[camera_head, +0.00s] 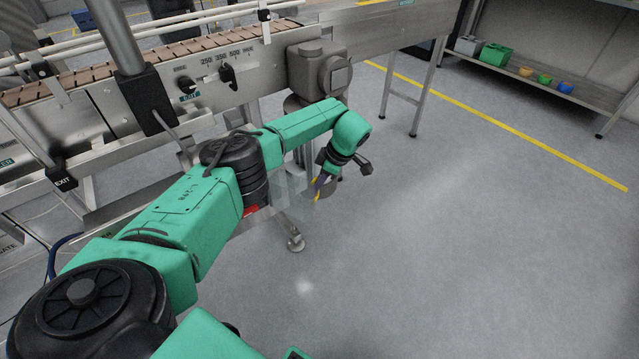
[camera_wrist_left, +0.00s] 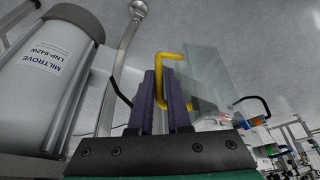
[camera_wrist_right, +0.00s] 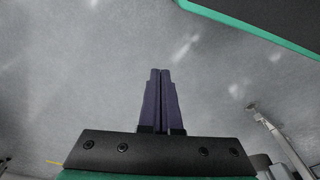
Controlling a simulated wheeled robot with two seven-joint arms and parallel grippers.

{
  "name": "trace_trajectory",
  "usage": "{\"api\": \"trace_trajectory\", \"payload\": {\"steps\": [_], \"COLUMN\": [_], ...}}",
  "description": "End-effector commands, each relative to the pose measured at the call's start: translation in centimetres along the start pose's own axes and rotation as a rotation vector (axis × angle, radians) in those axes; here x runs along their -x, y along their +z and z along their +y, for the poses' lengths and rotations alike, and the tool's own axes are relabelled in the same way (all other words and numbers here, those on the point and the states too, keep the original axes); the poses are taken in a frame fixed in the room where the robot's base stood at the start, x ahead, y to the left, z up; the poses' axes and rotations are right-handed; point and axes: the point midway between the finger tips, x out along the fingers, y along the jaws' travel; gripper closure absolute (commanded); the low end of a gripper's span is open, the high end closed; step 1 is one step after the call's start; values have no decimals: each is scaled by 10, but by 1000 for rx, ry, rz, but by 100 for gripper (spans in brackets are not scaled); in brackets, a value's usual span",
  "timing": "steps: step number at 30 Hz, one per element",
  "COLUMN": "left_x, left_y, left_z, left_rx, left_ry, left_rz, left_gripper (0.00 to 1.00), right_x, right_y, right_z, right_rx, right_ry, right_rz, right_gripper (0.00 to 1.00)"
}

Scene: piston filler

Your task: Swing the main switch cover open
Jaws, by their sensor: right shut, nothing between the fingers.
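The main switch cover is a clear, see-through panel (camera_wrist_left: 208,75) with a yellow C-shaped handle (camera_wrist_left: 164,72), seen in the left wrist view. In the head view the cover (camera_head: 299,186) shows faintly below the conveyor, just beyond my left forearm. My left gripper (camera_wrist_left: 163,92) has its purple fingers on both sides of the handle's upright bar, with little gap, and looks shut on it. In the head view my left gripper (camera_head: 325,185) is at the cover, partly hidden by its wrist. My right gripper (camera_wrist_right: 160,98) is shut and empty over bare floor in the right wrist view.
The steel conveyor machine (camera_head: 185,85) stands along the left and back, with a black knob (camera_head: 227,75) on its panel. A grey cylinder (camera_wrist_left: 45,85) and a metal leg (camera_wrist_left: 124,50) are close to my left gripper. The floor on the right is open, before a shelf (camera_head: 535,76).

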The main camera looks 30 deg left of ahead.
Motion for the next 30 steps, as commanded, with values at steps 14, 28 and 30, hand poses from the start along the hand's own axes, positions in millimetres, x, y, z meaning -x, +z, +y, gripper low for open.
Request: {"api": "trace_trajectory", "payload": {"steps": [14,28,30], "left_x": [-1,113,128], "left_y": [-4,-2,-2], "left_z": [0,1,1], "left_rx": [5,4,5], "left_ry": [-5,-1,-2], "left_rz": [9,6,7], "left_gripper": [58,58,58], "right_x": [0,-36,-41], "right_y": [1,21,23], "right_z": [0,8,9], "right_rx": [0,-10,-11], "right_ry": [0,17,19], "right_rz": [-3,-21,-22], "right_gripper": [100,100,100]}}
